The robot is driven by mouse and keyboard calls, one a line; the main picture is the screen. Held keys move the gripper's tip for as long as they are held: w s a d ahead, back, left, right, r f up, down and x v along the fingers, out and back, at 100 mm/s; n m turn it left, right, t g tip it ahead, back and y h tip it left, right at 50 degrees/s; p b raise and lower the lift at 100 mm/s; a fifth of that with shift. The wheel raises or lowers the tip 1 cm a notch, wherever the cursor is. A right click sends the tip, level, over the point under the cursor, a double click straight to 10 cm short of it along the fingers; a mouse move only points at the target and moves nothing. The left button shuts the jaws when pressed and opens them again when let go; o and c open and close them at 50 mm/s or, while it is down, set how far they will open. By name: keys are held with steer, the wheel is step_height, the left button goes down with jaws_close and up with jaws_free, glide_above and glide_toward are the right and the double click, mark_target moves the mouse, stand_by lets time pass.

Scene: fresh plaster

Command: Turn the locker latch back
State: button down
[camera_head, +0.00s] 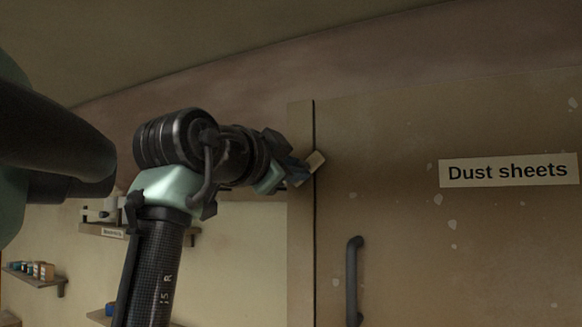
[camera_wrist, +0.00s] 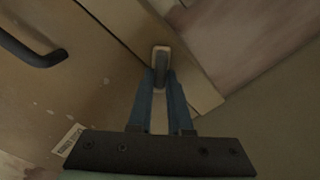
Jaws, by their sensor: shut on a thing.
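The locker door (camera_head: 400,230) is brown with pale paint spots and carries a "Dust sheets" label (camera_head: 509,170). The latch (camera_head: 316,161) is a small pale block at the gap between door and frame, near the locker's top left. It also shows in the wrist view (camera_wrist: 161,52), lying across that gap. My gripper (camera_head: 300,172) reaches it from the left. In the wrist view my gripper (camera_wrist: 162,80) has its two blue fingers shut on the latch, which partly hides between the fingertips.
A dark vertical handle (camera_head: 353,280) stands out from the door below and right of the latch. It shows at the upper left in the wrist view (camera_wrist: 32,50). Wall shelves (camera_head: 36,279) with small items are at the left, behind my arm.

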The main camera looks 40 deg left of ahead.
steer(key=shift+d+f+m, duration=0.1)
steer(key=shift+f+m, duration=0.05)
steer(key=shift+m, duration=1.15)
steer(key=shift+f+m, duration=0.2)
steer(key=shift+m, duration=1.1)
steer(key=shift+d+f+m, duration=0.1)
steer(key=shift+f+m, duration=0.05)
steer(key=shift+m, duration=1.45)
steer(key=c, duration=1.2)
jaws_free()
steer(key=o, duration=0.4)
steer(key=shift+w+a+f, duration=0.15)
steer(key=shift+w+a, duration=0.05)
steer(key=shift+w, duration=0.1)
steer(key=shift+c, duration=0.2)
steer(key=shift+s+d, duration=0.1)
steer(key=shift+d, duration=0.1)
